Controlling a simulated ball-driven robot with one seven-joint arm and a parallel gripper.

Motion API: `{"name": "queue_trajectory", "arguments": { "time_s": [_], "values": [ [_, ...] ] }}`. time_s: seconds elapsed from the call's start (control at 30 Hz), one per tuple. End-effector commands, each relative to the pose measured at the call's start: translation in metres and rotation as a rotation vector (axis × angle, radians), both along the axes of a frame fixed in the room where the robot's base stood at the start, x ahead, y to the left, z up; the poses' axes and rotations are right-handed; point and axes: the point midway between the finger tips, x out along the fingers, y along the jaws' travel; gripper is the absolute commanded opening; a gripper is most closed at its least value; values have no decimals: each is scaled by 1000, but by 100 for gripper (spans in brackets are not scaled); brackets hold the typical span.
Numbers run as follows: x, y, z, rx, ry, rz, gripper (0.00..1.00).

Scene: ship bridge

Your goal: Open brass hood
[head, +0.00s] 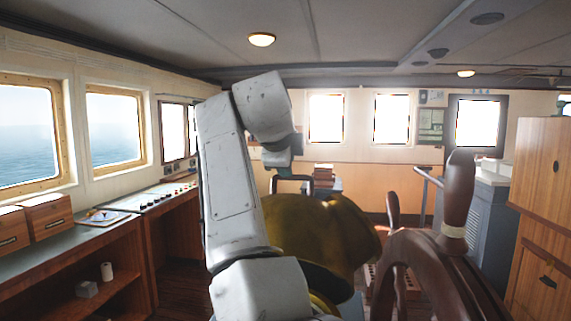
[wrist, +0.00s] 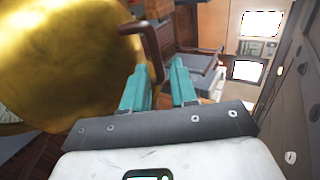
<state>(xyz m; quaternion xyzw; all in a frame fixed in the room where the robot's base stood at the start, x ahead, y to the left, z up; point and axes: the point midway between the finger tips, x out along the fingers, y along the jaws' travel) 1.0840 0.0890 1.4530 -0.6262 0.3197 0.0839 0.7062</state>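The brass hood (head: 325,235) is a large rounded dome in the middle of the head view, partly hidden by my arm. It fills the upper left of the wrist view (wrist: 65,60). A dark brown bent handle (wrist: 149,42) shows at its right side in the wrist view. My gripper (wrist: 160,75) has two teal fingers standing apart. The lower end of the handle appears between them, with gaps visible on both sides. In the head view the fingertips are hard to make out near the handle. Whether the fingers touch the handle cannot be told.
A wooden ship's wheel (head: 400,250) stands close at the right of the hood. A console (head: 150,200) with wooden boxes (head: 45,218) runs along the left wall. A wooden cabinet (head: 540,215) stands at the far right. Some floor shows behind the hood.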

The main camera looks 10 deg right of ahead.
Motion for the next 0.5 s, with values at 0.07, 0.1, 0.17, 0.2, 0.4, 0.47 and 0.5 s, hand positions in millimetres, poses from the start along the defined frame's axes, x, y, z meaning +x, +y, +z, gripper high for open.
{"name": "queue_trajectory", "arguments": {
  "time_s": [0.07,0.1,0.17,0.2,0.4,0.47,0.5],
  "values": [
    [0,0,0,0,0,0,25],
    [0,0,0,0,-1,0,22],
    [-1,0,1,-2,-4,-2,16],
    [-3,0,2,-5,-8,-5,12],
    [-24,2,11,-32,-57,-25,0],
    [-35,5,14,-43,-78,-28,0],
    [-42,8,16,-50,-92,-29,0]
  ]
}}
